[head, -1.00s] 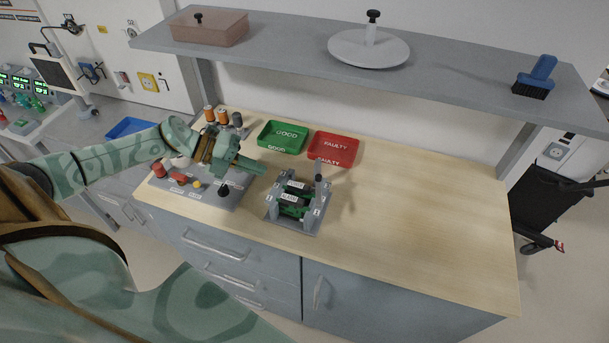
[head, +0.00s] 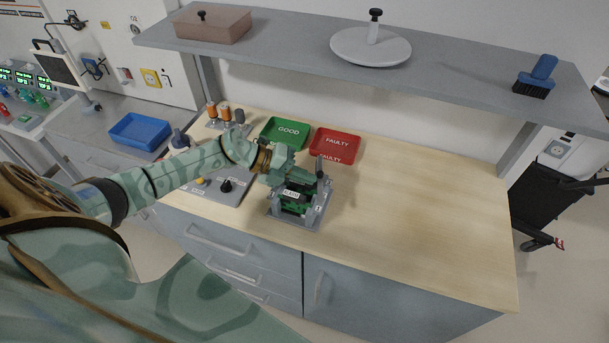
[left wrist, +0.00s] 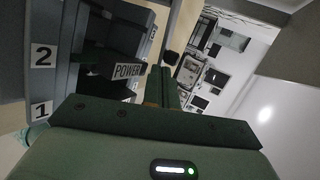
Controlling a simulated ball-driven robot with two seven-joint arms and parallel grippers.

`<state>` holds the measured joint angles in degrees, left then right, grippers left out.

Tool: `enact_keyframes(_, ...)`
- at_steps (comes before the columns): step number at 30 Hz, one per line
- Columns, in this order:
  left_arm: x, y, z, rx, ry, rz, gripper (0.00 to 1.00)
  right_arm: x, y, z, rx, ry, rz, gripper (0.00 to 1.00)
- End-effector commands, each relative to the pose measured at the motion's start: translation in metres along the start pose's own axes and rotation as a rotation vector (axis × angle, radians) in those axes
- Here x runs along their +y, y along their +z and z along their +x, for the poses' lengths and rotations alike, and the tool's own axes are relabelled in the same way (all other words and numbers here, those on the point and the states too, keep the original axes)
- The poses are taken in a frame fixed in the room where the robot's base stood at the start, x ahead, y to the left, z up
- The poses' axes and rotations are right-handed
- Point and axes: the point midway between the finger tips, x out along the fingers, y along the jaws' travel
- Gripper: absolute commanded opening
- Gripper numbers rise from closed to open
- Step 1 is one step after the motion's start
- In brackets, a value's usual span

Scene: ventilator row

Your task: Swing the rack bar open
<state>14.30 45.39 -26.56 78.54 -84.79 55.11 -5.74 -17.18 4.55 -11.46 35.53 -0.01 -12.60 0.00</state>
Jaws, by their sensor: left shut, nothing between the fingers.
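The small grey rack (head: 312,216) stands on the wooden worktop with green and black modules in it. One module's POWER label shows in the left wrist view (left wrist: 127,71), beside the rack's side plate (left wrist: 41,80) numbered 1 and 2. A bar with a dark grip (head: 319,167) stands upright at the rack's right rear. My left gripper (head: 315,180) reaches over the back of the rack, its tips close to the bar; I cannot tell whether they touch it. Its fingers (left wrist: 163,84) are together and empty. It hides the rack's rear part. My right gripper is not in view.
A green GOOD tray (head: 284,144) and a red FAULTY tray (head: 335,154) lie behind the rack. A control panel (head: 222,199) with knobs is to its left, partly under my arm. A grey shelf (head: 450,76) hangs above. The worktop's right side is clear.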

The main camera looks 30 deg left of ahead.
Motion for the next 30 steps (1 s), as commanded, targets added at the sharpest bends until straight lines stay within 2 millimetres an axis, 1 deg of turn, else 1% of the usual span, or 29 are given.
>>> enact_keyframes(6,-0.001,-0.001,0.000,-0.003,0.000,-0.003,0.00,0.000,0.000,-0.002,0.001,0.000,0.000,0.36)
enact_keyframes(12,-0.005,-0.002,0.002,-0.038,-0.001,-0.023,0.00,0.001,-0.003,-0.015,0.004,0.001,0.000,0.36)
enact_keyframes(20,-0.005,-0.003,0.005,-0.071,0.000,-0.042,0.00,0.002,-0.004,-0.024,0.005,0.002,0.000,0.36)
enact_keyframes(23,-0.007,-0.005,0.006,-0.091,-0.001,-0.054,0.00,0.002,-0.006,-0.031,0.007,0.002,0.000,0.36)
enact_keyframes(26,-0.011,-0.006,0.008,-0.123,-0.001,-0.074,0.00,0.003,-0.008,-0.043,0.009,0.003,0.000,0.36)
enact_keyframes(30,-0.017,-0.008,0.013,-0.196,-0.002,-0.117,0.00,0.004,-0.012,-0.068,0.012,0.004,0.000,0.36)
